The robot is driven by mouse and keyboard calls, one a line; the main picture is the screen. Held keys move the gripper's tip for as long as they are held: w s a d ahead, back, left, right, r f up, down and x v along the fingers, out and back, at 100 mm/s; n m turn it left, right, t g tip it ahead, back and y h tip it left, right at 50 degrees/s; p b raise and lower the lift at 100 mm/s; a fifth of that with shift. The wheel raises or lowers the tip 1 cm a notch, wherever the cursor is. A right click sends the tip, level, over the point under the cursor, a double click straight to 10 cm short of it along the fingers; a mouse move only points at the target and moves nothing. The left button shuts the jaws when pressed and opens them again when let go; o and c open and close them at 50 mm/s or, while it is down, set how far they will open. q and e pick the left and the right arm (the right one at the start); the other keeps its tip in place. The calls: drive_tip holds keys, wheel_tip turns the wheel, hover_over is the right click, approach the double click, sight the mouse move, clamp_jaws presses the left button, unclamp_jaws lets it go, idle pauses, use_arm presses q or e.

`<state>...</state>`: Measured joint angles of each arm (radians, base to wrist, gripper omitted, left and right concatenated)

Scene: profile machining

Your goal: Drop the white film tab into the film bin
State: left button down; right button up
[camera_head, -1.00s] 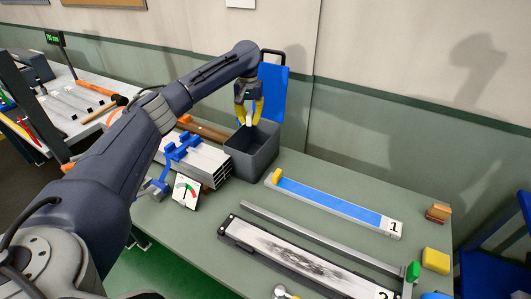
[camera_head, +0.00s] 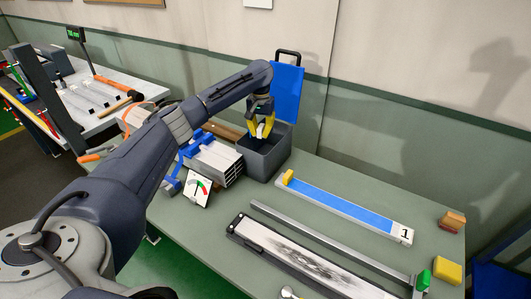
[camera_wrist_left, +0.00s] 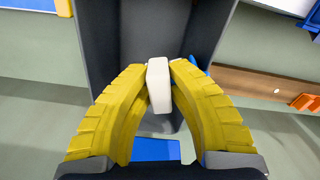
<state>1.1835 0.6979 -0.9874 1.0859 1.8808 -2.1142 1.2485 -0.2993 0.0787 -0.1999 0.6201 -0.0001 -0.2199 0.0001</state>
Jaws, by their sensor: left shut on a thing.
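The film bin (camera_head: 262,166) is a dark grey open box with a blue lid (camera_head: 290,92) standing up at its back. My left gripper (camera_head: 262,131) has yellow fingers and is over the bin's opening. In the left wrist view the left gripper (camera_wrist_left: 160,80) is shut on the white film tab (camera_wrist_left: 159,86), a small white block between the fingertips. The tab shows as a small white spot in the head view (camera_head: 261,131). Below it in the wrist view are the bin's grey walls (camera_wrist_left: 98,30) and part of something blue. My right gripper is not in view.
A stack of grey profiles (camera_head: 215,162) with blue clamps lies left of the bin, near a dial gauge card (camera_head: 197,189). A blue-topped bar marked 1 (camera_head: 345,208), a grey rail (camera_head: 330,244) and a dark-framed tray (camera_head: 300,262) lie to the right. A yellow block (camera_head: 447,270) is at far right.

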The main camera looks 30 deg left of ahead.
use_arm(q)
drive_tip(key=shift+f, duration=0.1)
drive_tip(key=c, duration=1.3)
unclamp_jaws()
wheel_tip(320, 180, up, 12)
drive_tip(key=shift+r, duration=0.1)
